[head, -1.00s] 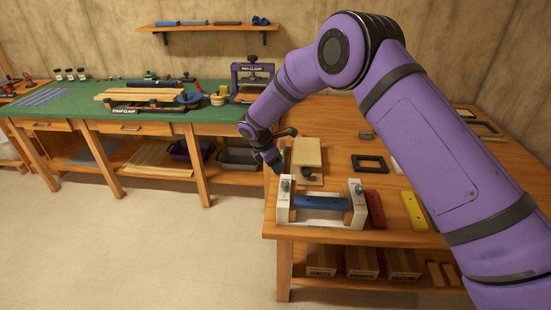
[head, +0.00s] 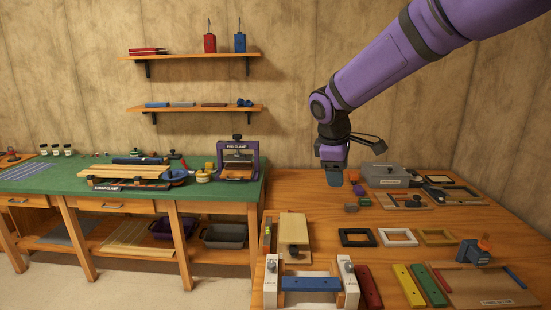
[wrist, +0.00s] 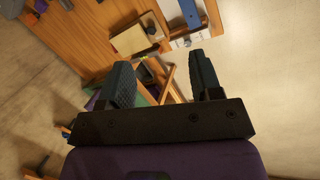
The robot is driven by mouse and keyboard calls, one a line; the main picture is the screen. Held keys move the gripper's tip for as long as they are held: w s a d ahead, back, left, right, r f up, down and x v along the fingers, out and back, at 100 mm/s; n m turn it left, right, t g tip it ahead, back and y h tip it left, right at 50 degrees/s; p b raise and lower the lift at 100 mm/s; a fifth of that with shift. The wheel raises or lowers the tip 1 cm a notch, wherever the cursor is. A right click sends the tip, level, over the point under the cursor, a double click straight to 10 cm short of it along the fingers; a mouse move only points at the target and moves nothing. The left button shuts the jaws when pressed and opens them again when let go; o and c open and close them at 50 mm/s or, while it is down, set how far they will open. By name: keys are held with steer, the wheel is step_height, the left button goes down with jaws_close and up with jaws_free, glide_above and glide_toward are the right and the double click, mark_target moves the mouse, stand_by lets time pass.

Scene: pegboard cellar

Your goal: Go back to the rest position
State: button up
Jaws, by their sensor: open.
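My gripper (head: 335,178) hangs from my raised purple arm above the back part of the wooden bench (head: 330,218), pointing down in the head view. In the wrist view my gripper (wrist: 160,82) shows two dark textured fingers spread apart with nothing between them. It is clear of the objects on the bench. The white-ended clamp fixture (head: 350,285) with a blue bar (head: 310,284) across it stands at the bench's front left corner, well away from my gripper.
Red (head: 368,287), yellow (head: 408,287) and green (head: 431,286) bars lie in front. A grey box (head: 387,174) stands behind. The green-topped bench (head: 90,183) is at left, with wall shelves (head: 190,57) above.

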steer(key=s+d+r+m+t+y, duration=0.1)
steer(key=s+d+r+m, duration=0.3)
steer(key=s+d, duration=0.3)
steer(key=s+d+r+m, duration=0.3)
steer(key=s+d+r, duration=0.15)
steer(key=s, duration=0.55)
steer(key=s+d+m, duration=0.2)
steer(key=s+m, duration=0.1)
steer(key=s, duration=0.5)
steer(key=s+d+f+m+t+y, duration=0.1)
steer(key=s+m, duration=0.2)
steer(key=s, duration=0.5)
steer(key=shift+d+f+t, duration=0.3)
steer(key=shift+d, duration=0.05)
steer(key=shift+w, duration=0.1)
